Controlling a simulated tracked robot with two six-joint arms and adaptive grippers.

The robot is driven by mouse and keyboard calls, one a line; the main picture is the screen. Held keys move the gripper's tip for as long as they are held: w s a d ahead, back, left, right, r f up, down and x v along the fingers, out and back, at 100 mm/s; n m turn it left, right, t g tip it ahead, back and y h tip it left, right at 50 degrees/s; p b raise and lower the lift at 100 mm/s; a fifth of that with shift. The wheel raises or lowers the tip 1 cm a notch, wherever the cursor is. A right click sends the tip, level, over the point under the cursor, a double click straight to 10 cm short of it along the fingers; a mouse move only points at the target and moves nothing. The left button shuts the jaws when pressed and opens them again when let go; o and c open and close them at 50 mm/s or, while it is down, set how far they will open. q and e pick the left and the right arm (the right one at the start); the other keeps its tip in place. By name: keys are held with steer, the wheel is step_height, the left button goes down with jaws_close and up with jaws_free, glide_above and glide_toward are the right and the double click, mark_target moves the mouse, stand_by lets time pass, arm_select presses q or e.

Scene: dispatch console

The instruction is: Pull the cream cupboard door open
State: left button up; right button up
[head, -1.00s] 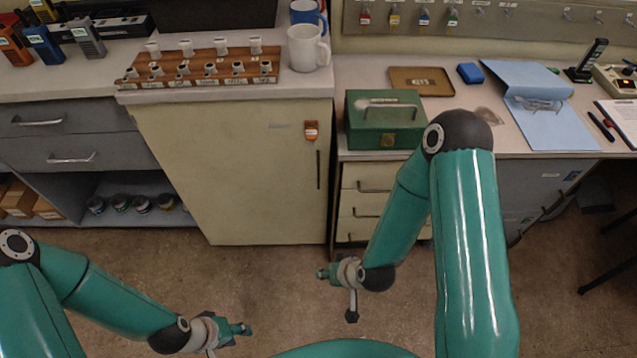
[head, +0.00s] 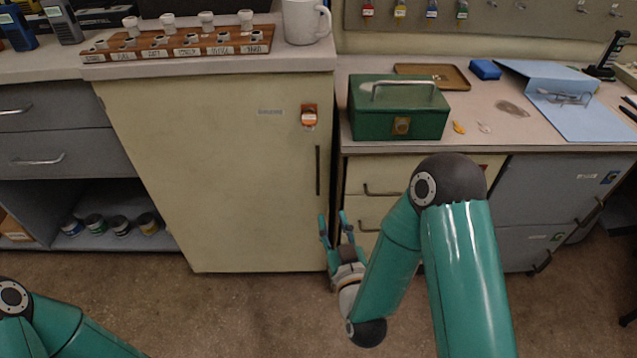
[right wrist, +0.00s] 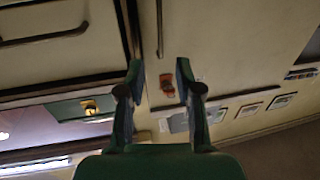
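The cream cupboard door (head: 220,180) is shut in the head view. A thin dark vertical handle (head: 318,170) is near its right edge, with an orange tag or latch (head: 309,115) above it. My right gripper (head: 334,218) is open and empty, fingers pointing up, below and slightly right of the handle. It looks apart from the handle; the depth gap is unclear. The right wrist view shows both fingers (right wrist: 158,75) spread, with an orange piece (right wrist: 167,85) seen between them. My left arm shows at the lower left, but its gripper is out of frame.
Cream drawers (head: 365,208) stand right of the door, under a green cash box (head: 398,108) on the desk. A wooden stamp rack (head: 180,43) and white mug (head: 306,20) are on the cupboard top. The floor (head: 240,310) before the door is clear.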

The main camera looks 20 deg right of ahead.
mark_target(318, 177)
steer(key=w+b, duration=0.1)
steer(key=w, duration=0.4)
steer(key=w+d+b, duration=0.1)
steer(key=w, duration=0.4)
steer(key=w+b, duration=0.1)
steer(key=w, duration=0.4)
steer(key=shift+w+d, duration=0.2)
jaws_close()
